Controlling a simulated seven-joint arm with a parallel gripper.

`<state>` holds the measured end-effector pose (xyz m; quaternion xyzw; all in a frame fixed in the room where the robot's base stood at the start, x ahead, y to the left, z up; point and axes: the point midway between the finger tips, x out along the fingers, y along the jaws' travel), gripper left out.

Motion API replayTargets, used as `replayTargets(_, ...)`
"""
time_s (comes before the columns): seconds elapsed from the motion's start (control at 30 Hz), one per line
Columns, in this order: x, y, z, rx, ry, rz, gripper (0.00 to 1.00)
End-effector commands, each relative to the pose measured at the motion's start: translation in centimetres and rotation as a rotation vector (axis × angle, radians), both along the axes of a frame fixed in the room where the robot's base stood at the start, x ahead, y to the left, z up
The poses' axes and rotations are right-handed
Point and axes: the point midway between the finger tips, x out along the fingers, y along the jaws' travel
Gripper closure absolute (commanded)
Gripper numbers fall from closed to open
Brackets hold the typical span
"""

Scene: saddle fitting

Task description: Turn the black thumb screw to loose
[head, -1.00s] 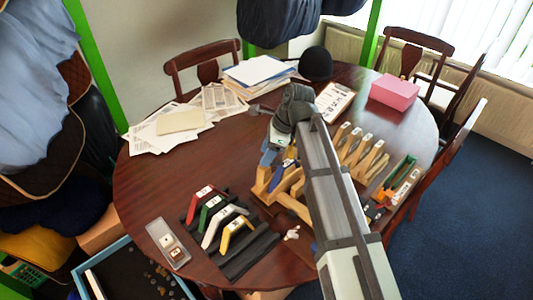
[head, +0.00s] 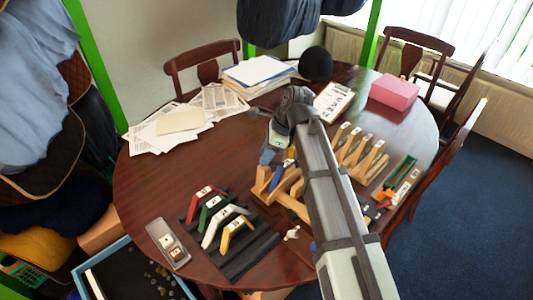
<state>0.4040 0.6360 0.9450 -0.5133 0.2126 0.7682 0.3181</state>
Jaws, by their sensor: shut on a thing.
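My gripper (head: 266,160) points down at the left end of a wooden stand (head: 262,186) near the middle of the table. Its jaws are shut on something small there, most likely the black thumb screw. The screw itself is hidden by the jaws or too small to make out, so I cannot see how far it is turned. A blue saddle-like piece (head: 285,168) sits on the stand just right of the gripper. My forearm covers the right part of the stand.
Red, green, white and yellow saddles (head: 237,228) stand on a black ribbed mat (head: 258,249) at the front left. A grey tray (head: 168,243) lies left of them. More wooden racks (head: 372,160) stand right of my arm. Papers (head: 170,130) lie at the back left; the table's left middle is clear.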

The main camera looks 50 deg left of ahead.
Motion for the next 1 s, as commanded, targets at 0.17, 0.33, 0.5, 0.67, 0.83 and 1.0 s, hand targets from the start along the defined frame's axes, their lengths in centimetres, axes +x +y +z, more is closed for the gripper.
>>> replayTargets(0.17, 0.02, 0.03, 0.01, 0.0, 0.0, 0.006, 1.0)
replayTargets(0.33, 0.11, 0.12, 0.03, 0.0, 0.0, 0.048, 1.0)
replayTargets(0.5, 0.2, 0.26, 0.03, 0.0, 0.0, 0.145, 1.0)
replayTargets(0.67, 0.29, 0.4, 0.03, -0.001, 0.001, 0.28, 1.0)
replayTargets(0.83, 0.33, 0.53, 0.04, 0.0, 0.001, 0.442, 1.0)
replayTargets(1.0, 0.39, 0.63, 0.03, -0.001, 0.001, 0.598, 1.0)
